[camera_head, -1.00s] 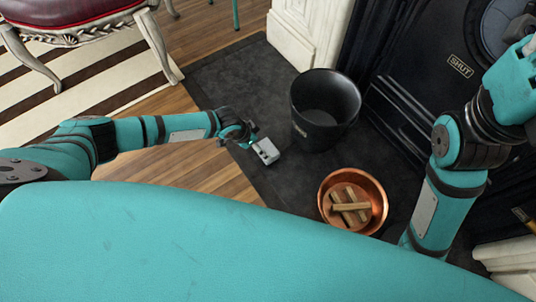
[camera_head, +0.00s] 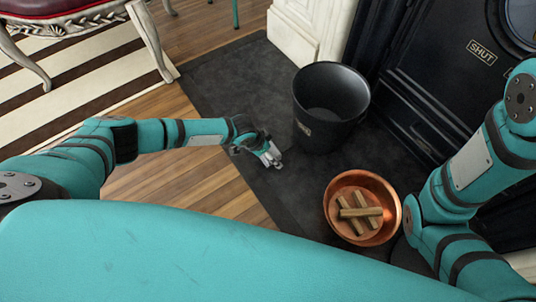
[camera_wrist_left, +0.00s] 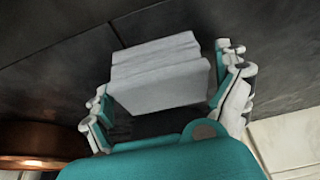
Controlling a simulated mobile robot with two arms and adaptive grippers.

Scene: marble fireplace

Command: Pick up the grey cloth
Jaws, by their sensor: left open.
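The grey cloth (camera_wrist_left: 160,75) shows in the left wrist view as a thick, folded, pale grey block. My left gripper (camera_wrist_left: 165,92) is open, with one finger on each side of the cloth. I cannot tell whether the fingers touch it. In the head view my left gripper (camera_head: 270,157) is low over the dark hearth, left of the black bucket, and largely hides the cloth. My right arm comes in at the right of the head view, but its gripper is out of sight.
A black bucket (camera_head: 330,105) stands close right of my left gripper. A copper bowl (camera_head: 388,190) holding several wood pieces sits nearer. The black stove (camera_head: 440,80) is behind on the right. An ornate chair (camera_head: 60,20) stands at top left. Dark hearth (camera_head: 225,80) is clear beyond the gripper.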

